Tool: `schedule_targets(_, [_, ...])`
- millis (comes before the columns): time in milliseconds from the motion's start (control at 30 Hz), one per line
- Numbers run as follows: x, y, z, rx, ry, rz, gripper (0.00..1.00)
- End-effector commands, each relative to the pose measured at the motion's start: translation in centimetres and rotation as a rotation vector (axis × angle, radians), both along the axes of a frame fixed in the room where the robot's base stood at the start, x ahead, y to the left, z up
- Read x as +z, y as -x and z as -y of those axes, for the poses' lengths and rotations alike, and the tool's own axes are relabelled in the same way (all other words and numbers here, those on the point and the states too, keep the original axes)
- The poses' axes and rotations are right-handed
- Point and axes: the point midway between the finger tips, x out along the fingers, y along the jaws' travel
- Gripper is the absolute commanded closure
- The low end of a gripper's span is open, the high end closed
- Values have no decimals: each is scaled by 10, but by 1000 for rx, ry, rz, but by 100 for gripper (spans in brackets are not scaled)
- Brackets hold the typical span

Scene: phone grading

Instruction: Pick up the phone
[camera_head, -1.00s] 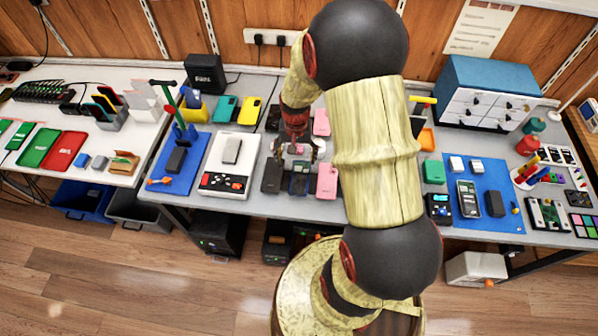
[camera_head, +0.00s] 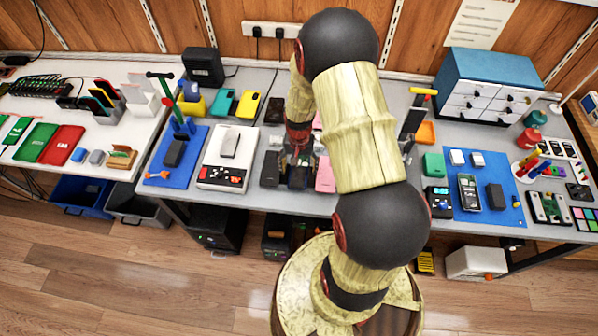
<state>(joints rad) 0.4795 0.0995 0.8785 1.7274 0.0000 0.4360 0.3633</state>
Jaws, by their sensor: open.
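A row of phones lies on the grey table below my gripper. A black phone (camera_head: 270,169) is on the left, a dark phone (camera_head: 298,179) is in the middle and a pink phone (camera_head: 325,175) is on the right. My gripper (camera_head: 298,163) is open and points down over the middle dark phone, covering its upper part. I cannot tell whether the fingers touch it. More phones behind are partly hidden by my arm.
A white tester with a grey phone (camera_head: 229,145) stands left of the row. A blue mat (camera_head: 510,212) with phones lies to the right. A blue-topped drawer cabinet (camera_head: 488,88) stands at the back right. My arm hides part of the table's middle.

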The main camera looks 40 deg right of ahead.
Motion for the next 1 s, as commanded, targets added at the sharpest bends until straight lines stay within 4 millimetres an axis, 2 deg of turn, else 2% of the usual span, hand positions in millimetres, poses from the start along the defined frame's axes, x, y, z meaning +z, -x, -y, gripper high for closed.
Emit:
schedule_targets(100, [1,0,0,0,0,0,26])
schedule_targets(1000, [1,0,0,0,0,0,76])
